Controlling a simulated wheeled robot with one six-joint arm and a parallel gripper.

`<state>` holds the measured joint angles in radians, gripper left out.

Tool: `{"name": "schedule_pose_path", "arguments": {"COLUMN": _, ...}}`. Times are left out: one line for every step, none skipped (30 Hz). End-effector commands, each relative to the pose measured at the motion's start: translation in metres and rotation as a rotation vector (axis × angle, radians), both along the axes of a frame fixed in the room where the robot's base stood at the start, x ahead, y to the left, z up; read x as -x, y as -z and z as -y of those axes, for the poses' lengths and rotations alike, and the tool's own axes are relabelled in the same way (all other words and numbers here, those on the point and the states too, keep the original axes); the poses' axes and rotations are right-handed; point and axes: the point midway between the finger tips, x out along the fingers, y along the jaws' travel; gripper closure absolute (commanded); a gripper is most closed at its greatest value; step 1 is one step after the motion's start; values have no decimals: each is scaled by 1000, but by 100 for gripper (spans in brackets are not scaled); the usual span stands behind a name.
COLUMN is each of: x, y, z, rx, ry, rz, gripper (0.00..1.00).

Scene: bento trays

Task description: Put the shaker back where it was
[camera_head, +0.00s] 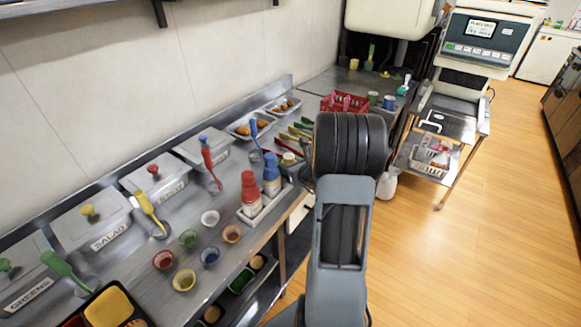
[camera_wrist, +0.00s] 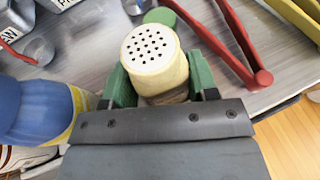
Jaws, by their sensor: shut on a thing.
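The shaker (camera_wrist: 155,58) is cream with a white, perforated top. In the wrist view it sits between the green fingers of my gripper (camera_wrist: 160,82), which is shut on it. Its lower part is hidden, so I cannot tell whether it touches the counter. A flat green disc (camera_wrist: 160,17) shows on the counter just beyond it. In the head view the shaker's pale top (camera_head: 289,158) shows just left of my arm, which hides most of my gripper.
A blue bottle (camera_wrist: 38,105) is close on the left in the wrist view; red tongs (camera_wrist: 238,45) lie to the right. In the head view, red (camera_head: 251,192) and blue (camera_head: 271,178) bottles stand in a tray. Several small bowls, including a yellow one (camera_head: 184,280), occupy the counter's front.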

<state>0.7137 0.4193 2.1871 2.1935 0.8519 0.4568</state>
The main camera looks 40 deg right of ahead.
Motion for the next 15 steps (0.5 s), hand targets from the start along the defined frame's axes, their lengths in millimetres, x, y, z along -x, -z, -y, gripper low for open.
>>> {"name": "schedule_pose_path", "arguments": {"x": 0, "y": 2, "z": 0, "rx": 0, "ry": 0, "rz": 0, "gripper": 46}}
{"name": "schedule_pose_path", "arguments": {"x": 0, "y": 1, "z": 0, "rx": 0, "ry": 0, "rz": 0, "gripper": 43}}
{"name": "schedule_pose_path", "arguments": {"x": 0, "y": 1, "z": 0, "rx": 0, "ry": 0, "rz": 0, "gripper": 39}}
{"name": "schedule_pose_path", "arguments": {"x": 0, "y": 1, "z": 0, "rx": 0, "ry": 0, "rz": 0, "gripper": 36}}
{"name": "schedule_pose_path", "arguments": {"x": 0, "y": 1, "z": 0, "rx": 0, "ry": 0, "rz": 0, "gripper": 33}}
{"name": "schedule_pose_path", "arguments": {"x": 0, "y": 1, "z": 0, "rx": 0, "ry": 0, "rz": 0, "gripper": 29}}
{"name": "schedule_pose_path", "arguments": {"x": 0, "y": 1, "z": 0, "rx": 0, "ry": 0, "rz": 0, "gripper": 26}}
{"name": "schedule_pose_path", "arguments": {"x": 0, "y": 1, "z": 0, "rx": 0, "ry": 0, "rz": 0, "gripper": 24}}
{"name": "schedule_pose_path", "arguments": {"x": 0, "y": 1, "z": 0, "rx": 0, "ry": 0, "rz": 0, "gripper": 21}}
{"name": "schedule_pose_path", "arguments": {"x": 0, "y": 1, "z": 0, "rx": 0, "ry": 0, "rz": 0, "gripper": 21}}
{"name": "schedule_pose_path", "arguments": {"x": 0, "y": 1, "z": 0, "rx": 0, "ry": 0, "rz": 0, "gripper": 21}}
{"name": "schedule_pose_path", "arguments": {"x": 0, "y": 1, "z": 0, "rx": 0, "ry": 0, "rz": 0, "gripper": 21}}
{"name": "schedule_pose_path", "arguments": {"x": 0, "y": 1, "z": 0, "rx": 0, "ry": 0, "rz": 0, "gripper": 21}}
{"name": "schedule_pose_path", "arguments": {"x": 0, "y": 1, "z": 0, "rx": 0, "ry": 0, "rz": 0, "gripper": 21}}
{"name": "schedule_pose_path", "arguments": {"x": 0, "y": 0, "z": 0, "rx": 0, "ry": 0, "rz": 0, "gripper": 21}}
